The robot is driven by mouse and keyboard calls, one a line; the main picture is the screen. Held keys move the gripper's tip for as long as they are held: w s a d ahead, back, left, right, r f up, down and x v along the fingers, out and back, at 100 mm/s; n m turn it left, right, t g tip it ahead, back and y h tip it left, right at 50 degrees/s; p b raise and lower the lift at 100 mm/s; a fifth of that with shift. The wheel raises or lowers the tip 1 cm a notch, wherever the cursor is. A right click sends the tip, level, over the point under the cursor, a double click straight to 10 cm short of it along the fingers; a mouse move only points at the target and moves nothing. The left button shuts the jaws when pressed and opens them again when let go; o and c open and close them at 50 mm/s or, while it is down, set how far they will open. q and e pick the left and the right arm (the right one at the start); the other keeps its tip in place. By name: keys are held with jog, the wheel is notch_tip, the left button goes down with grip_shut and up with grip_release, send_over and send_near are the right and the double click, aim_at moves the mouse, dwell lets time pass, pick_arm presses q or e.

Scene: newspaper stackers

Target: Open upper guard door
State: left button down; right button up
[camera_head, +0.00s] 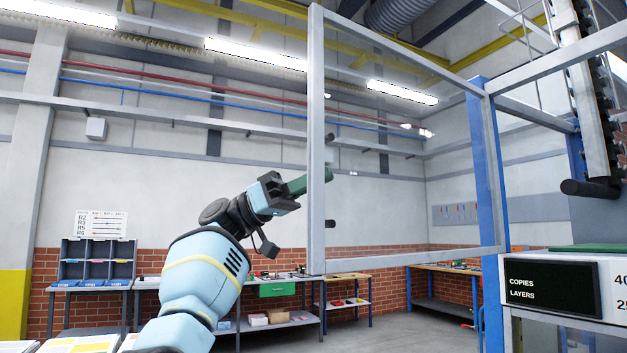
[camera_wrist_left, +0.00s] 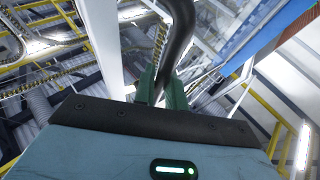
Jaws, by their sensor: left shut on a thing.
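The upper guard door (camera_head: 317,120) is a clear panel in a grey metal frame. It stands swung out to the left of the blue machine post (camera_head: 488,200), where its right edge meets the post. My left gripper (camera_head: 304,184), with green fingers, is at the door's free left edge. In the left wrist view the green fingers (camera_wrist_left: 162,90) are shut on a black bar handle (camera_wrist_left: 181,35). In the head view the handle is mostly hidden behind the frame; only dark stubs show beside it. My right gripper is in neither view.
A white panel with a black display (camera_head: 552,287) reading COPIES and LAYERS is at the lower right. Workbenches (camera_head: 345,278) and a dark sorting rack (camera_head: 97,262) stand along the far brick wall. The space left of the door is open.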

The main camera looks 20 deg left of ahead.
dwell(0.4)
pick_arm(q)
jog(key=c, duration=1.5)
grip_release()
jog(key=shift+w, duration=0.1)
jog(key=shift+o, duration=0.2)
